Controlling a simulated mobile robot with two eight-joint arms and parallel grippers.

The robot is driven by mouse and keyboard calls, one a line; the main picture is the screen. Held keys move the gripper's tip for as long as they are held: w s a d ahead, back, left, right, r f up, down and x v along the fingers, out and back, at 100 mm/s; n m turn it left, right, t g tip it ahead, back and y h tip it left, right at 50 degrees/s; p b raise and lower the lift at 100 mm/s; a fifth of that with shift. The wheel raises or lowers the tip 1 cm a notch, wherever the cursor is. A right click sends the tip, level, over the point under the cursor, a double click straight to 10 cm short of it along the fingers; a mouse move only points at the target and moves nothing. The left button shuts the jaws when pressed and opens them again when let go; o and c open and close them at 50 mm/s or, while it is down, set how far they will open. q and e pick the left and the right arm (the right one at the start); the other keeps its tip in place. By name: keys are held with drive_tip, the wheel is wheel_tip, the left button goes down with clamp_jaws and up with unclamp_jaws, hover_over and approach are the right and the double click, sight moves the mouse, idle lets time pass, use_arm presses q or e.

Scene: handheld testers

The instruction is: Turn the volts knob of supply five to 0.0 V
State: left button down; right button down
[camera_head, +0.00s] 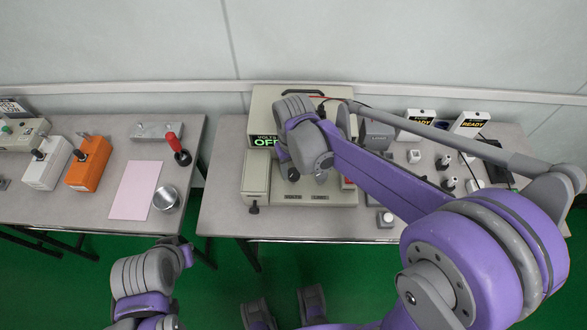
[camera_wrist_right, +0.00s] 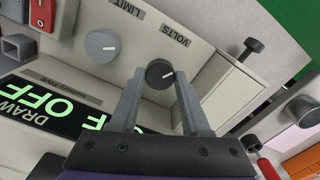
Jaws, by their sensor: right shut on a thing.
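Supply five (camera_head: 258,105) is a beige box on the right-hand table, with a green-lit display reading VOLTS OFF. In the right wrist view its label reads SUPPLY FIVE (camera_wrist_right: 62,80), beside a lit DRAW OFF display. The dark volts knob (camera_wrist_right: 157,69), with a white pointer mark, sits below the VOLTS label. My right gripper (camera_wrist_right: 161,77) is shut on this knob, one finger on each side. In the head view my right wrist hides the knob and much of the front panel. My left arm shows at lower left, away from the supply; its fingers cannot be made out.
A grey limit knob (camera_wrist_right: 102,46) is beside the volts knob. A beige box with a dark knob (camera_head: 254,207) stands left of the panel. A metal cup (camera_head: 166,198) is on the left table, across a gap.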

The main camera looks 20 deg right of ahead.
sight(294, 173)
drive_tip(key=n, duration=0.6)
drive_tip(key=shift+b, duration=0.3)
drive_tip(key=shift+n, duration=0.3)
drive_tip(key=shift+c, duration=1.9)
unclamp_jaws()
wheel_tip(294, 173, up, 11)
drive_tip(key=p, duration=0.1)
drive_tip(key=s+d+f+m+t+p, duration=0.1)
drive_tip(key=s+d+m+t+p, duration=0.1)
drive_tip(key=s, duration=0.5)
drive_tip(key=s+d+f+m+t+p, duration=0.1)
drive_tip(key=s+d+f+m+t, duration=0.1)
drive_tip(key=s+m, duration=0.4)
drive_tip(key=s+d+t, duration=0.1)
drive_tip(key=d, duration=0.1)
drive_tip(key=shift+d+p, duration=0.35)
drive_tip(key=shift+p, duration=0.05)
